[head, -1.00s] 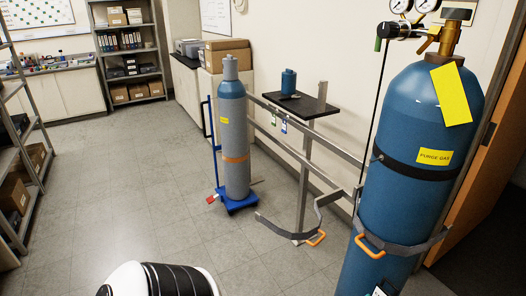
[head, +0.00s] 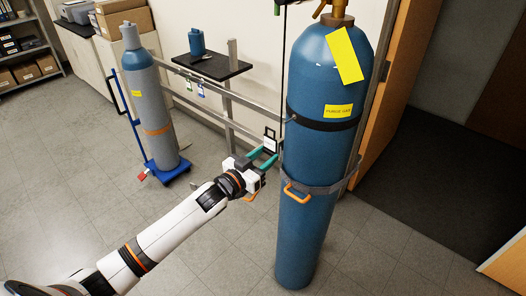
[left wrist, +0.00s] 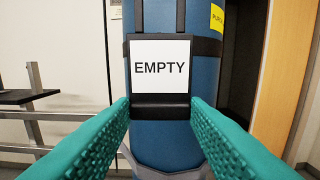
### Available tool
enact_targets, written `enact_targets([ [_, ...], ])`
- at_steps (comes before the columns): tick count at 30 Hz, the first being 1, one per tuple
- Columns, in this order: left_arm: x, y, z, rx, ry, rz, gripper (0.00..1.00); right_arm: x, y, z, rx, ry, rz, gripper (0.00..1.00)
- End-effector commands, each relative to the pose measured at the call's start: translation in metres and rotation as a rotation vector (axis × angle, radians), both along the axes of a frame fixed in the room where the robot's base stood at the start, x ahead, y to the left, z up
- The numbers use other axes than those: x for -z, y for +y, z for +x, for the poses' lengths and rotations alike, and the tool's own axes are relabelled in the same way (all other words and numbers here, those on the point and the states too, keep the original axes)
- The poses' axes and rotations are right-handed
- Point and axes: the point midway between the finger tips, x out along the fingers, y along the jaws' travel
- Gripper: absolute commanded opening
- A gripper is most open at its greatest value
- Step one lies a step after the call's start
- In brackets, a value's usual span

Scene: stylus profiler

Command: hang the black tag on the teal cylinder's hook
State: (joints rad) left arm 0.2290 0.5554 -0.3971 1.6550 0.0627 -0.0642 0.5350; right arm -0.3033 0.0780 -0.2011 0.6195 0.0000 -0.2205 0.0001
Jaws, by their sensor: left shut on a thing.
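The black tag (head: 270,134) carries a white EMPTY label and a black loop on top. It also shows upright in the left wrist view (left wrist: 160,103). My left gripper (head: 265,152) is shut on its lower edge, with a teal finger on each side. The large blue-teal cylinder (head: 315,230) stands upright to the right of the gripper, with a yellow PURGE GAS label. In the left wrist view the cylinder (left wrist: 205,80) is right behind the tag. I cannot make out its hook. The tag's contact with the cylinder is unclear. My right gripper is not in view.
A metal rail (head: 230,96) runs behind the gripper, with small tags hanging from it. A strap with an orange handle (head: 297,192) circles the large cylinder. A grey cylinder (head: 155,110) stands on a blue cart (head: 168,170) at left. Floor in front is free.

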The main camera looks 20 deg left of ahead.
Motion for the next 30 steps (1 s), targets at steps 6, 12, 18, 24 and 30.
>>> enact_targets([
  [6,-0.001,0.002,0.002,-0.001,0.000,0.000,0.04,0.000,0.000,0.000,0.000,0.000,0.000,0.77],
  [12,-0.002,0.002,-0.001,-0.002,0.001,0.000,0.04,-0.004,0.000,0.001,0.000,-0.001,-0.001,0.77],
  [18,0.000,-0.001,0.009,-0.005,0.000,0.001,0.04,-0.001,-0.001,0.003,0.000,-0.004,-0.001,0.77],
  [24,0.000,-0.008,0.028,-0.005,0.000,0.001,0.04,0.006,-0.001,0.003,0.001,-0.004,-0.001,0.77],
  [30,0.000,-0.013,0.040,-0.004,0.000,0.002,0.04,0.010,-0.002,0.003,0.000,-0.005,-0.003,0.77],
])
